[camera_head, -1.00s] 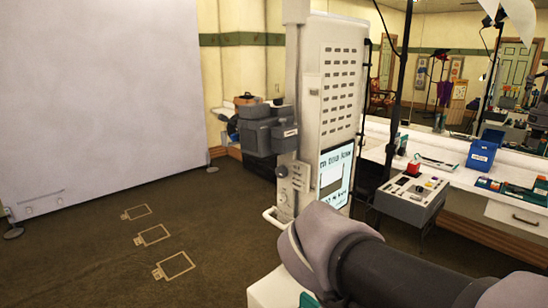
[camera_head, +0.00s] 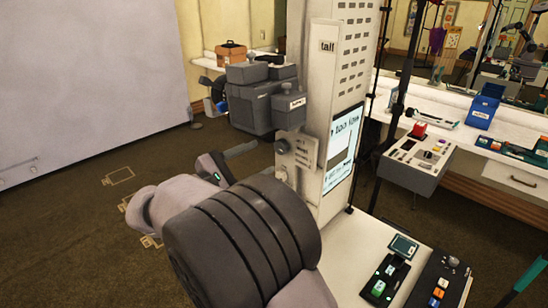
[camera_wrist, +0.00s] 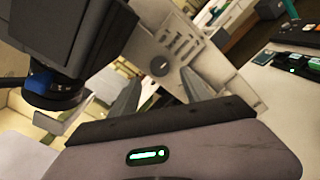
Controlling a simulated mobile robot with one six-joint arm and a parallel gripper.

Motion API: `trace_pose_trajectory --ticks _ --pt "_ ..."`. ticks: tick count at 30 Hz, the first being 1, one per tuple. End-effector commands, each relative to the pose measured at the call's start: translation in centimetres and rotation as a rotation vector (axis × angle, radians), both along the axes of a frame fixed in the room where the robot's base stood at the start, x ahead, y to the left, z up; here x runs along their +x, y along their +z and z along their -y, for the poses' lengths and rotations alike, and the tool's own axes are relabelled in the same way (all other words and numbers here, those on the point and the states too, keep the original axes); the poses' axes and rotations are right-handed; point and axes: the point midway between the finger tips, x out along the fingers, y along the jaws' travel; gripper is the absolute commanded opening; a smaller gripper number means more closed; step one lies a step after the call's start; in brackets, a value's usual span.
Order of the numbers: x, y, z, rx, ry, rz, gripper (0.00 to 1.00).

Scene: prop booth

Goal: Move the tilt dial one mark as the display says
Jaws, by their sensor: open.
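A small dark round dial (camera_wrist: 159,67) sits on a pale slotted plate (camera_wrist: 175,45) in the wrist view. I take it for the tilt dial; its marks are too small to read. In the head view the plate with its knob (camera_head: 282,146) is on the side of the pale column, below a grey camera-like unit. The display (camera_head: 343,148) is a lit panel on the column; its text is too blurred to read surely. My gripper (camera_wrist: 158,77) is open and empty, its two grey fingers pointing toward the dial, apparently short of it. In the head view its green light shows left of the column.
The dark grey camera unit (camera_head: 252,103) overhangs close to my gripper. A pale bench (camera_head: 352,268) with button boxes is at the lower right. A grey control console (camera_head: 414,163) stands beyond. Open carpet lies left.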

Motion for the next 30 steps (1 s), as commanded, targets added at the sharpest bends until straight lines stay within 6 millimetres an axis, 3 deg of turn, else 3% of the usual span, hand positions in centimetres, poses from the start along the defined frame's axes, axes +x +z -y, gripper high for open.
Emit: trace_pose_trajectory --ticks 3,9,20,28,30 --pt "1.8 -0.2 2.0 0.002 -0.004 0.001 0.56" --pt "3.7 -0.1 4.0 0.0 -0.002 0.0 0.56" --pt "4.2 0.1 4.4 0.001 0.0 0.001 0.56" --pt "4.1 0.1 4.4 0.0 0.0 0.0 0.03" --pt "4.1 0.1 4.4 0.0 0.0 0.0 0.0"
